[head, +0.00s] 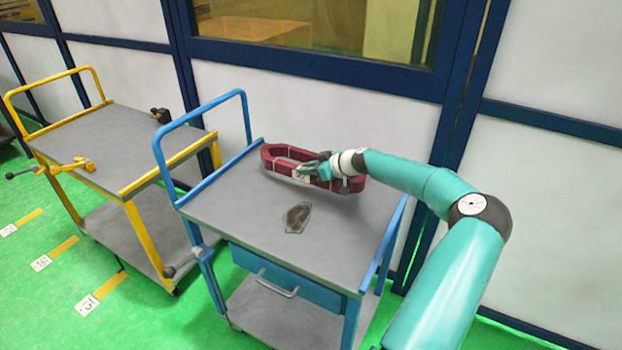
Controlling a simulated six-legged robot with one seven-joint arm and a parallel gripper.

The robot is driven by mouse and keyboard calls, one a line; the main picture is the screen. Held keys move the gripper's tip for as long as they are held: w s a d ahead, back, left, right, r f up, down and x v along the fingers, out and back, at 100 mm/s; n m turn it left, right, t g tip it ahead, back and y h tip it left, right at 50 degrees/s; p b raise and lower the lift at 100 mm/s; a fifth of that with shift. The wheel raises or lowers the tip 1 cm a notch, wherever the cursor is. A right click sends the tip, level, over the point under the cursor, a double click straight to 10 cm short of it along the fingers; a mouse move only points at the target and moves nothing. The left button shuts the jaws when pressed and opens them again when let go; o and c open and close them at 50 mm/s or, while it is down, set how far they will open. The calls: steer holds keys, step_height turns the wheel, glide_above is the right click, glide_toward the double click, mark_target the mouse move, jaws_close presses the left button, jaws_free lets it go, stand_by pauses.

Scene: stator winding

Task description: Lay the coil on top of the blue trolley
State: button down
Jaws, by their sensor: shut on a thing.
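The coil (276,161) is a dark red elongated loop with light ties. It is over the back part of the blue trolley's grey top (240,220), near the back edge. I cannot tell whether it touches the top or hangs just above it. My gripper (308,172) reaches in from the right and is shut on the coil's near side. The fingertips are small and partly hidden against the coil. The blue trolley has a blue push handle on the left, a drawer under the top and a lower shelf.
A yellow trolley (110,145) with clamps stands to the left. A blue-framed wall (300,95) stands close behind. The front of the blue trolley's top is mostly clear.

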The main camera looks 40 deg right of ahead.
mark_target(312, 178)
steer(key=shift+s+d+f, duration=0.1)
steer(key=shift+d, duration=0.15)
step_height(312, 178, down, 4)
steer(key=shift+s+d+r, duration=0.1)
steer(key=shift+d+r, duration=0.05)
steer(key=shift+r, duration=0.05)
steer(key=c, duration=1.2)
jaws_free()
steer(key=shift+f, duration=0.1)
steer(key=shift+s, duration=0.15)
